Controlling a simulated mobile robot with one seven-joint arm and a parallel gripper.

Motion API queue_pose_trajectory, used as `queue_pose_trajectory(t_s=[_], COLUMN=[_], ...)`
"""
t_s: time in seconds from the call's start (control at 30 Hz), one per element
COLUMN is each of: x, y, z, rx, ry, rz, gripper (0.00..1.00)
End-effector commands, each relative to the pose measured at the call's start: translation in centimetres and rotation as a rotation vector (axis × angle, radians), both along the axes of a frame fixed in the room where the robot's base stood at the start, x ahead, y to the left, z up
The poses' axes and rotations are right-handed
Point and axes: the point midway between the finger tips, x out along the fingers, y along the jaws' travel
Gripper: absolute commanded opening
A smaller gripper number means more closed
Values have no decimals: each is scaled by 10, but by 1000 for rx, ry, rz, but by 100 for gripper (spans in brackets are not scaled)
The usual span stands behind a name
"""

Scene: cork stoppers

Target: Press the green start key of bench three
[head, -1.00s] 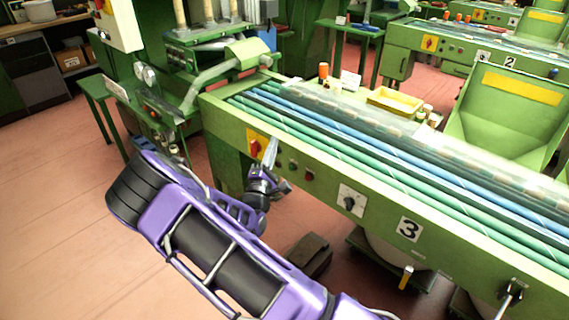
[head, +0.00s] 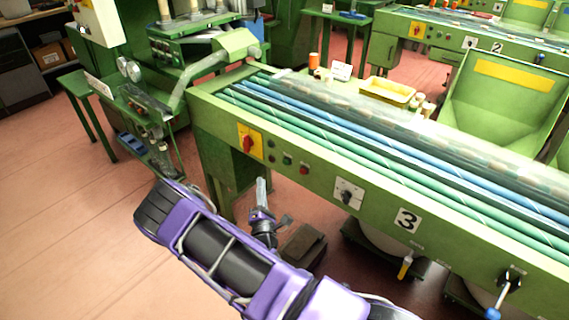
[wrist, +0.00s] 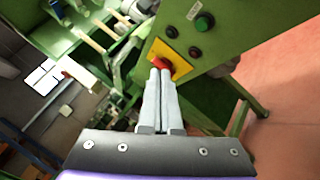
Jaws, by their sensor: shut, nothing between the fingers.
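Bench three, the green bench with the "3" plate (head: 407,220), fills the right of the head view. On its front panel, the green start key (head: 287,160) sits between small dark buttons and a red button (head: 304,170). In the wrist view the green key (wrist: 204,22) is at the top, right of centre, with nothing over it. My gripper (head: 261,183) is shut and empty, below the panel in the head view. In the wrist view its fingertips (wrist: 160,74) overlap the lower edge of the red switch; I cannot tell whether they touch it.
A red rotary switch on a yellow plate (head: 249,142) is left of the key, and a black dial (head: 347,194) is to the right. A brown box (head: 303,246) lies on the floor below. Green machinery (head: 150,110) stands at the left; the floor in front is open.

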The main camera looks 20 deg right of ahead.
Motion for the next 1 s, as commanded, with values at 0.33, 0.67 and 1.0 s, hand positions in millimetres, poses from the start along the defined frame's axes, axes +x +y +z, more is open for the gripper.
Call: queue_pose_trajectory(t_s=[0.33,0.67,1.0], x=[26,46,50], y=[-37,-64,-68], z=[-2,0,0], rx=[0,-1,0], ry=[-2,-1,0], rz=[-3,-2,0], gripper=[0,0,0])
